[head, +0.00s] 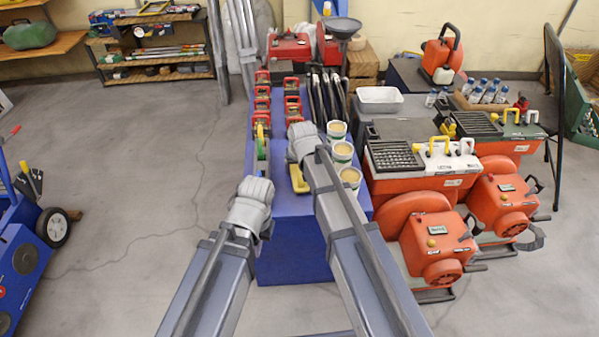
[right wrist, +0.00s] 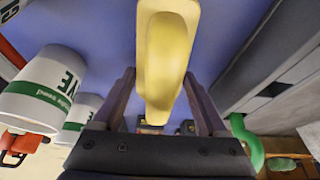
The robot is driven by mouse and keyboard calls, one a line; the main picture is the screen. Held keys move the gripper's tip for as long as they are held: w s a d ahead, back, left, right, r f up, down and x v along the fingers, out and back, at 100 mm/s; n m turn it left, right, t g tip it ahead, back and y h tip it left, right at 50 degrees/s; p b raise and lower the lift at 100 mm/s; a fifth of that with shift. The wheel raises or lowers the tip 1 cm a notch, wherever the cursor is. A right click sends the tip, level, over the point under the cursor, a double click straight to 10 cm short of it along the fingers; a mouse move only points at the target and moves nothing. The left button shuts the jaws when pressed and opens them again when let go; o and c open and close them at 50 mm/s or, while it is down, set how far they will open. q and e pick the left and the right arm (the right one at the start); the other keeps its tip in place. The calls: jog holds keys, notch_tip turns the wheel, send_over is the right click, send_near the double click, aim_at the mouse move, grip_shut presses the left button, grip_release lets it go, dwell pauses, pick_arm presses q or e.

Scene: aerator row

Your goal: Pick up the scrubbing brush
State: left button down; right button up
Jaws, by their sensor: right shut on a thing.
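The scrubbing brush (right wrist: 167,55) appears as a long, rounded yellow body in the right wrist view, its lower end between my right gripper's fingers (right wrist: 166,105). No bristles show. In the head view, a yellow part that looks like the brush (head: 299,179) shows beside my right arm, over the blue table. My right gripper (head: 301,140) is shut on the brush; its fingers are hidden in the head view. My left gripper (head: 253,195) hangs near the table's left front edge. Its fingers cannot be made out, and nothing is seen in it.
The blue table (head: 293,253) also bears white tubs (head: 341,153) on the right, a green round thing (head: 261,146) on the left and rows of red-handled items behind. Orange machines (head: 430,240) stand at the right.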

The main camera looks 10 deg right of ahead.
jog(key=c, duration=0.3)
jog(key=shift+r, duration=0.15)
notch_tip(320, 180, up, 10)
jog(key=p, duration=1)
jog(key=o, duration=0.9)
jog(key=shift+c, duration=0.2)
jog(key=c, duration=0.6)
